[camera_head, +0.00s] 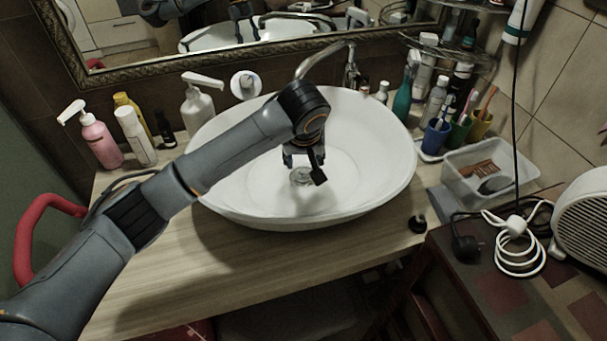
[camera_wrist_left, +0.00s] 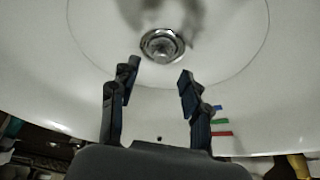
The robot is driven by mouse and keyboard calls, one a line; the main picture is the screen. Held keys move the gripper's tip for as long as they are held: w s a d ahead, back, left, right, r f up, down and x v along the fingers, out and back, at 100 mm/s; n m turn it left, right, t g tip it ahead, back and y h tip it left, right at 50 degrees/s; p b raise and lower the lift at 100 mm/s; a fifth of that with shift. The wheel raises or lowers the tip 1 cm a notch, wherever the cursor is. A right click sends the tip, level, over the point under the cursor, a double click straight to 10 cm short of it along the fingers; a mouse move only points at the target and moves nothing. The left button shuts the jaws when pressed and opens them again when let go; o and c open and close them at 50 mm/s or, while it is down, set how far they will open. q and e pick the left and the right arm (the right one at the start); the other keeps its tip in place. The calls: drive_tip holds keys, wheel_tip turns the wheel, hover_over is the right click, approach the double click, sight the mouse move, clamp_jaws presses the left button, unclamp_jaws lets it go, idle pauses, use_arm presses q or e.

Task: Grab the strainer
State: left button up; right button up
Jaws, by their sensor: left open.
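The strainer (camera_head: 300,176) is a small round metal piece at the bottom of the white vessel basin (camera_head: 385,170). In the left wrist view the strainer (camera_wrist_left: 162,46) lies past my fingertips, slightly above the gap between them, with a dark centre and a shiny rim. My left gripper (camera_head: 304,160) hangs over the basin, above and close to the strainer in the head view. In the left wrist view the left gripper (camera_wrist_left: 158,80) has its two fingers apart, with nothing between them. The right gripper is not in view.
The basin wall surrounds my left gripper. A curved faucet (camera_head: 325,60) reaches over the back rim. Bottles, including a pink dispenser (camera_head: 98,140), stand at the left. Cups with toothbrushes (camera_head: 437,137) and a clear plastic box (camera_head: 492,165) stand at the right. The wooden counter's front (camera_head: 230,270) is clear.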

sight(303, 170)
use_arm(q)
drive_tip(key=p+x, duration=0.1)
drive_tip(key=x, duration=0.4)
clamp_jaws()
